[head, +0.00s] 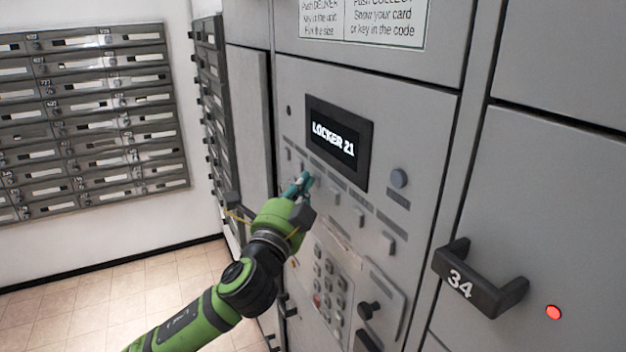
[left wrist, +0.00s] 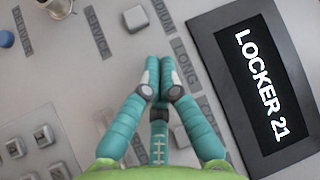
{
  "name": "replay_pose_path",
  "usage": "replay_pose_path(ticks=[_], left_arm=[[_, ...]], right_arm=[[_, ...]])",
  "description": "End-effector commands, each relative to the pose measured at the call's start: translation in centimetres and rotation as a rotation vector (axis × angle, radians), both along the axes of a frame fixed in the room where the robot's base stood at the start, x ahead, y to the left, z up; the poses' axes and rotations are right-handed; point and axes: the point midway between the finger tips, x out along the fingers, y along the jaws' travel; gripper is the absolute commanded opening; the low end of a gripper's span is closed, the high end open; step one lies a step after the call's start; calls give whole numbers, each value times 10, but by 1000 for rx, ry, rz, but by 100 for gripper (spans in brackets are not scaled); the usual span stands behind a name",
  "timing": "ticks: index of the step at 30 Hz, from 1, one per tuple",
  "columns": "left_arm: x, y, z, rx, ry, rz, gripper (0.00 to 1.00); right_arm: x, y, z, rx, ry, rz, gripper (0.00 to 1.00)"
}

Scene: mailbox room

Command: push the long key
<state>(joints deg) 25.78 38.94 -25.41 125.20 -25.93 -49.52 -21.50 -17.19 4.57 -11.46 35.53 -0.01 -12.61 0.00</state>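My left gripper (head: 303,181) reaches the grey locker panel just below the screen. In the left wrist view, my left gripper (left wrist: 157,68) has its teal fingertips pressed together, with nothing seen between them. The tips are just beside the LONG label (left wrist: 186,62). The long key itself is hidden, apparently under the fingertips; I cannot tell whether they touch it. The dark-framed screen (head: 338,140) reads LOCKER 21; the screen also fills the right of the left wrist view (left wrist: 262,88). My right gripper is out of view.
A neighbouring grey key (left wrist: 135,18) stands beside the tips. A keypad (head: 328,287) and a dark knob (head: 370,310) sit lower on the panel. The black handle numbered 34 (head: 478,283) juts out at right. Mailboxes (head: 90,125) line the far wall; tiled floor is clear.

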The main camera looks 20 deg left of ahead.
Motion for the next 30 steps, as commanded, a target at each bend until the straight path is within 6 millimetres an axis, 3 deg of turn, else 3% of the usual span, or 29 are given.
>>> replay_pose_path(ticks=[23, 30], left_arm=[[-13, 11, -1, 0, 0, 0, 0], [-27, 25, -2, 3, 1, 2, 0]], right_arm=[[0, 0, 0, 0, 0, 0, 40], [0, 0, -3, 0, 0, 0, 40]])
